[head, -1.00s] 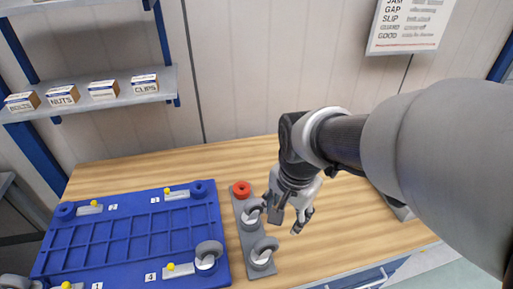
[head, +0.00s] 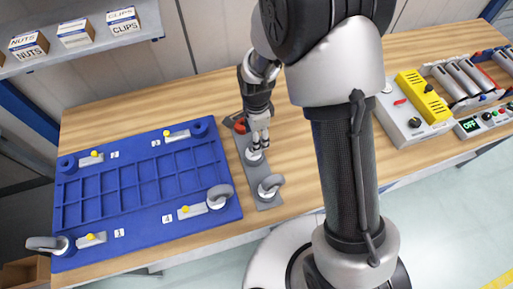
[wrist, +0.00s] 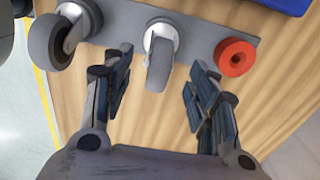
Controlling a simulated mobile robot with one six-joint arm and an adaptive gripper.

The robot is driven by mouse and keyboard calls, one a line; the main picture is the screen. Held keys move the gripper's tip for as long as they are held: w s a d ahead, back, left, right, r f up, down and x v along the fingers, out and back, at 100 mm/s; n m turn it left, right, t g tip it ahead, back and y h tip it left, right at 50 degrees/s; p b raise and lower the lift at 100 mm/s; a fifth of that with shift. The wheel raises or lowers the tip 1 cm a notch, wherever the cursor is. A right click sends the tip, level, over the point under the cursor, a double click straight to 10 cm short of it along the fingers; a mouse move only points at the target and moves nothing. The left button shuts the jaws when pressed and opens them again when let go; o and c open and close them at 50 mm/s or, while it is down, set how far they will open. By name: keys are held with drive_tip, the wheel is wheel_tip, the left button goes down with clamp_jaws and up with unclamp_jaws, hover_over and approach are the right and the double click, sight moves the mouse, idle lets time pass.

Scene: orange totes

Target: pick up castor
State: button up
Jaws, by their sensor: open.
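A grey plate (head: 262,203) on the wooden bench carries two castors and a red ring (head: 238,124). The front castor (head: 270,186) stands free in the head view and at upper left in the wrist view (wrist: 62,32). The middle castor (head: 255,157) is partly hidden by my gripper (head: 259,140) in the head view. In the wrist view my gripper (wrist: 155,80) is open, and the middle castor's grey wheel (wrist: 158,66) points into the gap between the fingers. The fingers look apart from it. The red ring (wrist: 235,57) is right of it.
A blue tray (head: 140,200) left of the plate has a castor (head: 218,196) at its front right corner and another (head: 48,244) at its front left. A grey and yellow control box (head: 410,115) stands to the right. Bare bench lies right of the plate.

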wheel_tip(320, 180, down, 8)
drive_tip(key=shift+r+b, duration=0.15)
drive_tip(key=shift+b, duration=0.45)
clamp_jaws()
idle(0.5)
drive_tip(key=shift+r, duration=0.1)
